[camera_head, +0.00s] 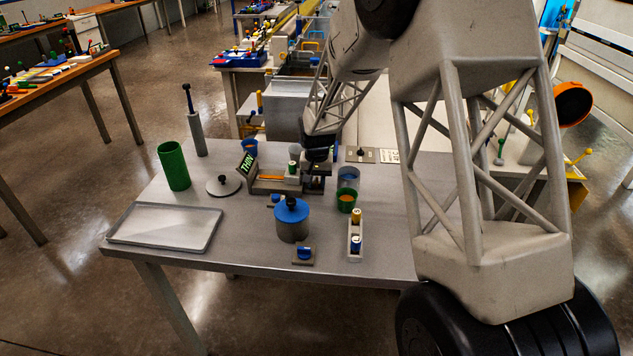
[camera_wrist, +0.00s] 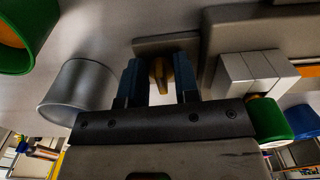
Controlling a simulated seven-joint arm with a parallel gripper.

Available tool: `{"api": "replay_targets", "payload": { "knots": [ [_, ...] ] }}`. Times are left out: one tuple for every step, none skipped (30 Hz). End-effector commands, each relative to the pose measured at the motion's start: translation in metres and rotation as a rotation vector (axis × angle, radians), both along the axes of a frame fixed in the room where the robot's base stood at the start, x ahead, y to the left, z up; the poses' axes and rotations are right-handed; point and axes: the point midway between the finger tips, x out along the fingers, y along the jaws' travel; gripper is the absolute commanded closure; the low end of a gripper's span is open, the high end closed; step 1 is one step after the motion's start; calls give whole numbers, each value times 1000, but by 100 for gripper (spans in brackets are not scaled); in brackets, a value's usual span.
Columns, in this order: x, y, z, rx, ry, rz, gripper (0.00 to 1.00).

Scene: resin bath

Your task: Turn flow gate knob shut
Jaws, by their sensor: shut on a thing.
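My gripper (camera_head: 317,172) is low over the table, beside the right end of a grey trough. In the wrist view my gripper (camera_wrist: 158,70) has its two dark blue fingers close around a small brass-coloured knob (camera_wrist: 158,78), and it is shut on it. A flat grey block (camera_wrist: 165,43) shows just beyond the knob. In the head view my gripper hides the knob. The trough (camera_head: 270,186) has an orange stripe and a green "THIN" sign (camera_head: 247,165) at its left end. How far the knob is turned cannot be told.
A clear grey cup (camera_head: 348,177) and a green cup with orange inside (camera_head: 346,204) stand right of my gripper. A blue-lidded pot (camera_head: 292,222) and a white rack (camera_head: 355,242) are nearer. A tray (camera_head: 165,240) and green cylinder (camera_head: 174,166) are left.

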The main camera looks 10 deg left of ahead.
Motion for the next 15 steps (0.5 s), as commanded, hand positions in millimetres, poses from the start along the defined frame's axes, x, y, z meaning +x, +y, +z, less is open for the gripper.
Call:
{"api": "replay_targets", "payload": {
  "knots": [
    [0, 0, 0, 0, 0, 4, 95],
    [0, 0, 0, 0, 0, 8, 95],
    [0, 0, 0, 0, 0, 15, 95],
    [0, 0, 1, 0, 0, 21, 95],
    [0, 0, 1, 0, -1, 29, 95],
    [0, 0, 1, 0, -1, 41, 95],
    [0, -1, 1, 0, -1, 51, 95],
    [0, -1, 1, 0, 0, 64, 95],
    [0, -1, 1, 0, 0, 81, 95],
    [0, -1, 1, 0, 0, 97, 95],
    [0, -1, 1, 0, 0, 113, 95],
    [0, -1, 1, 0, 0, 137, 95],
    [0, -1, 1, 0, 0, 156, 95],
    [0, -2, 1, 0, 0, 177, 95],
    [0, -2, 1, 0, 0, 206, 95]
  ]
}}
